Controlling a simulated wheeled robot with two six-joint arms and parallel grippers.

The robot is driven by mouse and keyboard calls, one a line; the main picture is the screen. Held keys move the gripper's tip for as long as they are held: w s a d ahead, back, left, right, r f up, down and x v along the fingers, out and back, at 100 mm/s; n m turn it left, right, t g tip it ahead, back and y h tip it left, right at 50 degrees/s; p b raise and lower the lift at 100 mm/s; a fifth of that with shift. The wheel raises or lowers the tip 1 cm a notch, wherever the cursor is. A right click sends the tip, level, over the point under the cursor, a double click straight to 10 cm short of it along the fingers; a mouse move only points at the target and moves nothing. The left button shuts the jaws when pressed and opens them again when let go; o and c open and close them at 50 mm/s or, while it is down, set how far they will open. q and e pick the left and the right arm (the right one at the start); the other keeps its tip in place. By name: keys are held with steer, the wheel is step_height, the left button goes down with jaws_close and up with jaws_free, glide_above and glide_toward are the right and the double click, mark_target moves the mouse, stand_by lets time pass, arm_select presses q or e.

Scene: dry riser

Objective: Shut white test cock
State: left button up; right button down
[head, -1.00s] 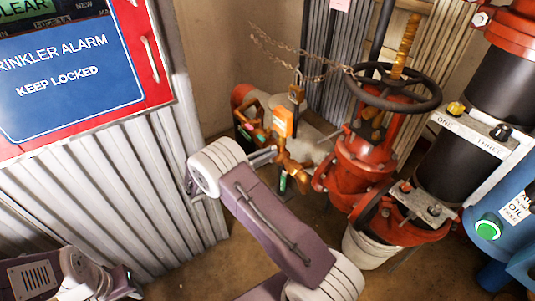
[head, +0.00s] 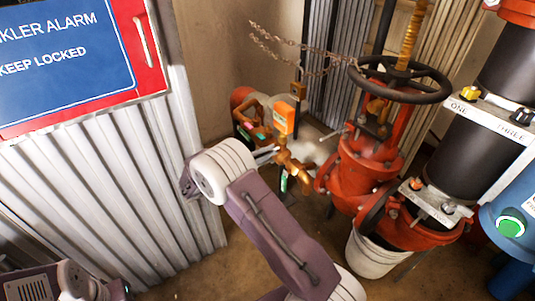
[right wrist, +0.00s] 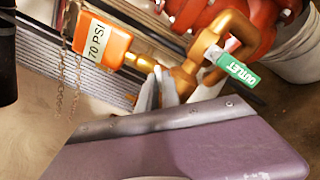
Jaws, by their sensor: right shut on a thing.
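A brass cock with bent pipework (head: 292,165) sits below an orange box (head: 285,115) in the head view. In the right wrist view the brass pipework (right wrist: 205,52) carries a green OUTLET tag (right wrist: 238,66), and the orange box (right wrist: 100,40) reads 70 PSI. My right gripper (head: 272,153) reaches the left side of this brass cock. In the right wrist view its pale fingers (right wrist: 158,92) are close together at the brass joint, shut on a part they mostly hide. I cannot make out a separate white handle. My left jaws are out of view.
A red valve (head: 365,170) with a black handwheel (head: 400,82) stands right of the brass cock, with a chain (head: 290,50) running to it. A white bucket (head: 375,255) is below. A red alarm cabinet (head: 150,45) on ribbed metal stands left. Open floor lies between.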

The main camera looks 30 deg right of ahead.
steer(key=m+b, duration=0.8)
steer(key=b, duration=0.1)
steer(key=shift+m, duration=0.4)
steer(key=c, duration=1.6)
jaws_free()
steer(key=shift+o, duration=0.2)
steer(key=a, duration=0.5)
steer(key=shift+s+p, duration=0.2)
steer(key=shift+p, duration=0.15)
